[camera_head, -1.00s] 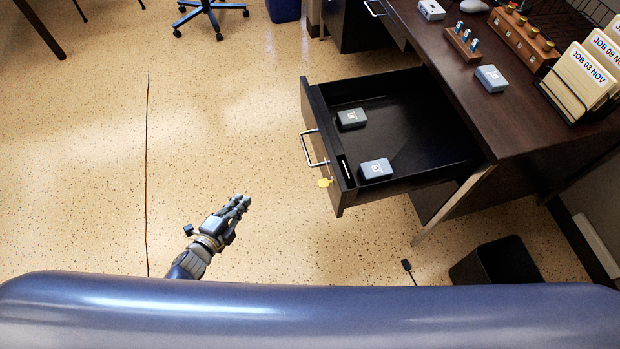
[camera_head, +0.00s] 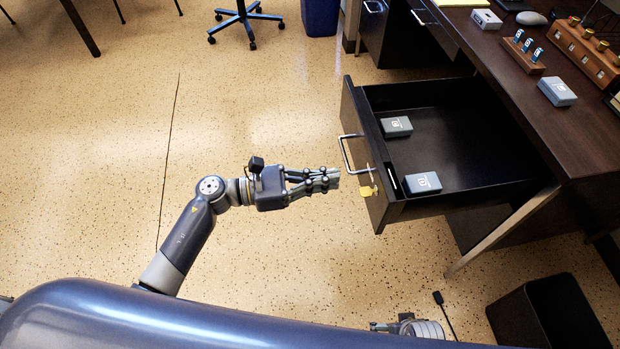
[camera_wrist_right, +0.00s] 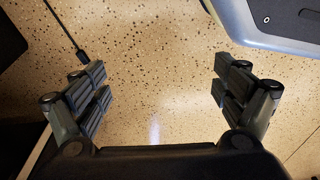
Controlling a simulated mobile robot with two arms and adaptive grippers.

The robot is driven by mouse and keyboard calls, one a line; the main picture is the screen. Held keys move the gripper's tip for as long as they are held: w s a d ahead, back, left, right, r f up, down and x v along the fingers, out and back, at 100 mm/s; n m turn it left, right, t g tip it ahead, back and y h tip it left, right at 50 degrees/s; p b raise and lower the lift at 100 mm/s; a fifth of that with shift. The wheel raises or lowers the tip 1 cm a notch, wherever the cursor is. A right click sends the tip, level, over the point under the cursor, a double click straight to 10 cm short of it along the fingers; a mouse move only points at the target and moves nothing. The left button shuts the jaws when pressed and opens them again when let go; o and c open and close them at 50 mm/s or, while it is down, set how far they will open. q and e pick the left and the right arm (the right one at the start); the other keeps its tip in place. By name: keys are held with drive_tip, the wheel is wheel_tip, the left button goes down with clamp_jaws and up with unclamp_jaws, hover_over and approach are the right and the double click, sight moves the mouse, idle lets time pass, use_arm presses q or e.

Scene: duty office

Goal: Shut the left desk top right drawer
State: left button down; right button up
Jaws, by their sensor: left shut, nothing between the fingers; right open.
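The drawer (camera_head: 455,125) of the dark wooden desk (camera_head: 545,120) is pulled well out. Its front panel (camera_head: 360,125) faces left and carries a metal handle (camera_head: 349,155). A yellow tag (camera_head: 369,191) hangs from the front. My left gripper (camera_head: 333,179) is shut and empty, its fingertips pointing right at the drawer front, just left of it near the handle's lower end. Whether it touches is hard to tell. My right gripper (camera_wrist_right: 157,90) is open and empty above the floor in the right wrist view; only a small part of that arm shows at the bottom of the head view.
Two grey boxes (camera_head: 396,127) (camera_head: 422,183) lie inside the drawer. A black bin (camera_head: 520,315) stands at the lower right, near a dark cable end (camera_head: 438,298). A wheeled chair (camera_head: 245,18) and blue bin (camera_head: 320,17) stand at the back.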

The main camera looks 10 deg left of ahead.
sight(376, 173)
use_arm(q)
drive_tip(key=x, duration=0.7)
drive_tip(key=shift+w+d+f, duration=0.1)
drive_tip(key=shift+w+d, duration=0.05)
drive_tip(key=shift+d, duration=0.2)
use_arm(e)
drive_tip(key=shift+s+d+f, duration=0.1)
drive_tip(key=shift+s+f, duration=0.6)
drive_tip(key=shift+f, duration=0.35)
